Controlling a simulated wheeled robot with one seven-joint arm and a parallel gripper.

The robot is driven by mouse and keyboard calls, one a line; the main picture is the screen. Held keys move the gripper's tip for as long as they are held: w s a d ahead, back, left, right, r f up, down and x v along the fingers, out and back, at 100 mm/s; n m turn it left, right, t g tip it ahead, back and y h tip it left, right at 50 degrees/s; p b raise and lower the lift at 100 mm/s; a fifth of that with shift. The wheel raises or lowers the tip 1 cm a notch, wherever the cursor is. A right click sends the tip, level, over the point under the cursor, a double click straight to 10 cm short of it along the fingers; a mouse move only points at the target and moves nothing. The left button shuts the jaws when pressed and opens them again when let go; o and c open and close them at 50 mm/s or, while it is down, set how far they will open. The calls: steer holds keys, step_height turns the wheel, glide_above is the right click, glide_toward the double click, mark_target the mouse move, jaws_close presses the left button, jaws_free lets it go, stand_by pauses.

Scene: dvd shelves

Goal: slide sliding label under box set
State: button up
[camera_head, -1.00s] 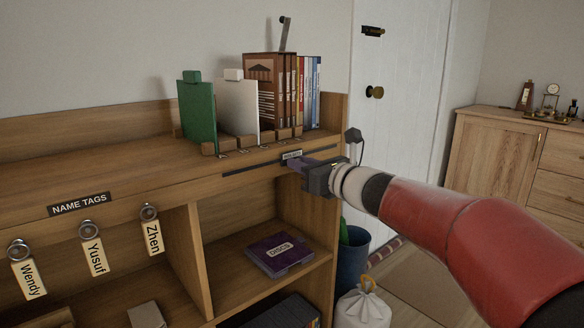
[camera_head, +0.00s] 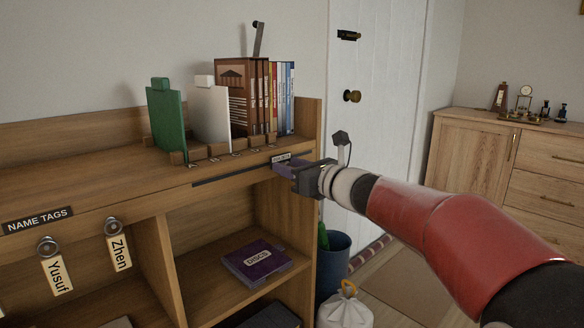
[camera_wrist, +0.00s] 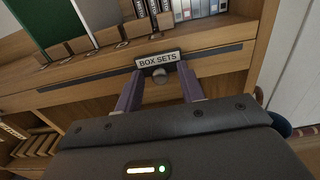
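The sliding label (camera_head: 281,158) reads BOX SETS in the wrist view (camera_wrist: 159,59) and sits on the dark rail (camera_head: 225,178) along the shelf's front edge. A round knob (camera_wrist: 159,75) hangs under it. My gripper (camera_wrist: 160,82) has its two purple fingers apart, one on each side of the knob, with gaps showing. In the head view my gripper (camera_head: 284,167) hides the knob. The brown box set (camera_head: 236,92) with a building picture stands on the shelf top. The label is right of its wide cover, nearer the thin cases (camera_head: 286,98).
Green (camera_head: 166,120) and white (camera_head: 211,115) panels stand left of the box set among wooden blocks (camera_head: 218,149). A purple DISCS case (camera_head: 257,262) lies in the compartment below. A blue bin (camera_head: 333,263) and white bag (camera_head: 345,306) stand right of the shelf.

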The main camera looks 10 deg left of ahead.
steer(key=b+v, duration=0.1)
steer(key=v, duration=0.6)
steer(key=shift+s+d, duration=0.25)
steer(key=shift+d, duration=0.1)
steer(key=s+d+f+n+g+h, duration=0.2)
steer(key=s+d+f+n+h, duration=0.1)
steer(key=s+f+n, duration=0.4)
steer(key=s+d+f+n+g+h, duration=0.2)
steer(key=s+f+n+h, duration=0.15)
steer(key=s+n, duration=0.45)
steer(key=s+d+f+n+g+h, duration=0.1)
steer(key=s+d+f+n+h, duration=0.6)
steer(key=s+d+f+n, duration=0.3)
steer(key=s+d+f, duration=0.1)
steer(key=s+d, duration=0.3)
steer(key=d, duration=0.1)
steer(key=shift+s+f+n+h, duration=0.2)
steer(key=shift+s+n+h, duration=0.05)
steer(key=shift+n+h, duration=0.1)
stand_by(1.9)
